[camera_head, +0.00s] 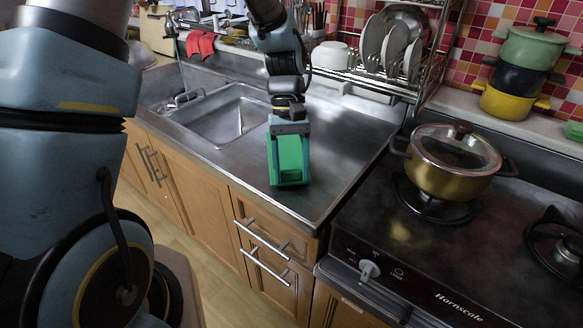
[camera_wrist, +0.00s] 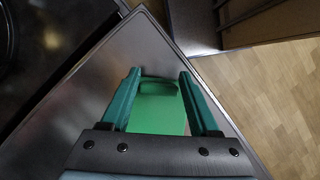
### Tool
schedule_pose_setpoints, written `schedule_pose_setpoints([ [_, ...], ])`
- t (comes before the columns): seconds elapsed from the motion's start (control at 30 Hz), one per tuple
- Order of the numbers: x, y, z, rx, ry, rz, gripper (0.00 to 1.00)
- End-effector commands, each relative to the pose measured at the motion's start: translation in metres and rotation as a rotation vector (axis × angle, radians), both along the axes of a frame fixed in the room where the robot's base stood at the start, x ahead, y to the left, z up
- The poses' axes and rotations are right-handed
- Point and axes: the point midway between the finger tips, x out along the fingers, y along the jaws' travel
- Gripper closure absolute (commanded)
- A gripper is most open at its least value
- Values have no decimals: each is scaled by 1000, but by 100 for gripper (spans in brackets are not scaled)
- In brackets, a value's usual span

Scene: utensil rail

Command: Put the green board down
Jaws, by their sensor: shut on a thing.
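The green board (camera_head: 290,153) is between the fingers of my gripper (camera_head: 289,178), over the front corner of the steel counter (camera_head: 340,150). My gripper is shut on it, with its dark teal fingers along either side. In the wrist view, the board (camera_wrist: 157,112) shows bright green between the two fingers of my gripper (camera_wrist: 160,74), with the counter corner behind it. I cannot tell whether the board's lower end touches the counter.
A sink (camera_head: 232,115) lies left of my gripper. A stove with a lidded gold pot (camera_head: 450,170) stands to the right. A dish rack with plates (camera_head: 390,50) is behind. The counter around the gripper is clear; its front edge is close.

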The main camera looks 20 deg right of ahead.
Motion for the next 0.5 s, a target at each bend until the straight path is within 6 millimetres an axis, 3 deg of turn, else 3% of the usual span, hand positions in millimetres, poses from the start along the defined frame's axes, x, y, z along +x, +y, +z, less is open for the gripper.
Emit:
schedule_pose_setpoints([
  [0.27, 0, 0, -6, -1, -2, 0, 100],
  [0.3, 0, 0, -7, -1, -1, 0, 35],
  [0.5, 0, 0, -6, -1, -1, 0, 12],
])
